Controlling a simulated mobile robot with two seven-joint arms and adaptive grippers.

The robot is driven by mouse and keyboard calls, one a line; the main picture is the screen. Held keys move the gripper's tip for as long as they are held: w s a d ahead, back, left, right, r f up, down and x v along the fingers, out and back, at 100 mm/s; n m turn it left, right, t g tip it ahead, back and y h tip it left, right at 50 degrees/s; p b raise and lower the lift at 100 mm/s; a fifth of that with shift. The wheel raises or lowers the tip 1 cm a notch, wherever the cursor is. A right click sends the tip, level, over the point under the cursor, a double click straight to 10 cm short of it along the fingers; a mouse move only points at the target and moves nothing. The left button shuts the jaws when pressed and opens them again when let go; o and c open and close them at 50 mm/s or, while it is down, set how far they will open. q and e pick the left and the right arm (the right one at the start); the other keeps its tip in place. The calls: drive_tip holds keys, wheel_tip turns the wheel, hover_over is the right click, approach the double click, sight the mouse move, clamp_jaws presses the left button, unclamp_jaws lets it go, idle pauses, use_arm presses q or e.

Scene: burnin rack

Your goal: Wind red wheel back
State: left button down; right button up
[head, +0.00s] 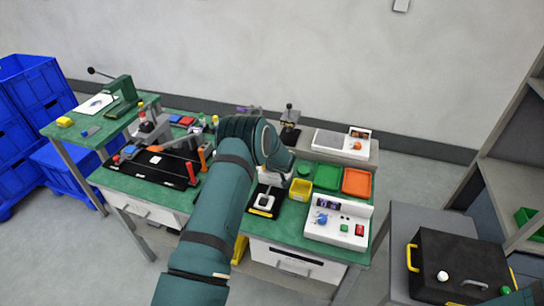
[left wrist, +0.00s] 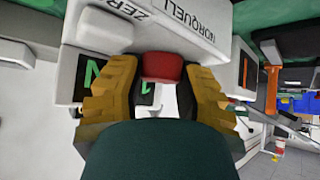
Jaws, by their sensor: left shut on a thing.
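The red wheel (left wrist: 163,67) shows in the left wrist view on a light grey device (left wrist: 190,30) lettered "ZERO" and "NORQUELL", with the end of the name cut off. My left gripper (left wrist: 161,85) has its yellow-brown fingers on both sides of the wheel and is shut on it. Dark panels with green characters lie beside and behind the fingers. In the head view my left arm crosses the middle of the bench and hides the wheel and most of the device. My right gripper is not in view.
On the green bench, a yellow bin (head: 299,190), a green tray (head: 327,176), an orange tray (head: 356,182) and a white control box (head: 339,220) stand close right of my arm. A black tray (head: 150,167) lies left. A black case (head: 455,265) sits at lower right.

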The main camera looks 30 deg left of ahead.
use_arm(q)
drive_tip(key=shift+n+g+y+p, duration=0.4)
drive_tip(key=shift+n+g+p, duration=0.2)
drive_tip(key=shift+n+p, duration=0.3)
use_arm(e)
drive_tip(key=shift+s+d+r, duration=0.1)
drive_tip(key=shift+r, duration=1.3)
use_arm(q)
drive_tip(key=c, duration=0.5)
unclamp_jaws()
drive_tip(key=shift+c, duration=0.2)
drive_tip(key=shift+w, duration=0.1)
